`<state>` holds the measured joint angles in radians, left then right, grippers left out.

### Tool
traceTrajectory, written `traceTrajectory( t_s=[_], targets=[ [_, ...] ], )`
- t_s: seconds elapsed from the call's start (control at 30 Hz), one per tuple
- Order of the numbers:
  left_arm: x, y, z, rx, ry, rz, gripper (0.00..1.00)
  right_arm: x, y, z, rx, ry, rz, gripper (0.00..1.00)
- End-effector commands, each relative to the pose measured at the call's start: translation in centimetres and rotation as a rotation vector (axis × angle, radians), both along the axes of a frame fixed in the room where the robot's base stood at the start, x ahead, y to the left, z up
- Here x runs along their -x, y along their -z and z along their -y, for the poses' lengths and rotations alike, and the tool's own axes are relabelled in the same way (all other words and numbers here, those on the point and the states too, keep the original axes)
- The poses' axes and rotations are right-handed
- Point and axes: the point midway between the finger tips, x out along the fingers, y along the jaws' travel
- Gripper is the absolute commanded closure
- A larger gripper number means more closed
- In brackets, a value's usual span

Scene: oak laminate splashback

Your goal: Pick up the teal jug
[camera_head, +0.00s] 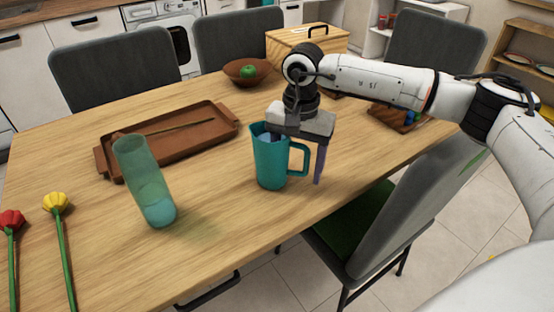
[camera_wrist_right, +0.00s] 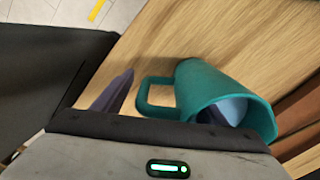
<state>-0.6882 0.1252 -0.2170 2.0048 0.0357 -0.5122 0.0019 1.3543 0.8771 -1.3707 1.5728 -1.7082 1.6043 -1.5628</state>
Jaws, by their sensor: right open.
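The teal jug (camera_head: 271,165) stands upright on the wooden table, its handle pointing right. It also shows in the right wrist view (camera_wrist_right: 215,90), with its handle (camera_wrist_right: 155,95) towards the left. My right gripper (camera_head: 296,165) points down over the jug and is open. One finger is outside, to the right of the handle. The other finger reaches into the jug's mouth, and its tip is hidden. The jug's wall and handle lie between the fingers, with a visible gap at the outer finger. My left gripper is not in view.
A tilted-looking translucent teal glass (camera_head: 148,185) stands left of the jug. A brown tray (camera_head: 108,165) lies behind it. A bowl (camera_head: 235,72) with a green fruit and a wooden box (camera_head: 290,45) are at the back. A yellow flower (camera_head: 57,203) and a red flower (camera_head: 11,220) are at left.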

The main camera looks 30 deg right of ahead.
Motion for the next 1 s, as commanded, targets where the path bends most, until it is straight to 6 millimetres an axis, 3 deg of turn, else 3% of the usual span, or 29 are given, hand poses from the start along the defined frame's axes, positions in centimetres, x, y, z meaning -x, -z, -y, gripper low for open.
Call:
traceTrajectory(
  t_s=[0.23, 0.63, 1.0],
  targets=[
    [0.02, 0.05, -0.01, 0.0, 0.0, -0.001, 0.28, -0.01, 0.19, 0.02, -0.001, 0.0, 0.001, 0.34],
    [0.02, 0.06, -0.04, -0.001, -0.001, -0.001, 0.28, 0.0, 0.16, 0.01, 0.0, 0.0, 0.0, 1.0],
    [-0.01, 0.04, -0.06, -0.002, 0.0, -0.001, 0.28, -0.09, -0.13, 0.0, 0.0, 0.0, 0.004, 1.0]
  ],
)
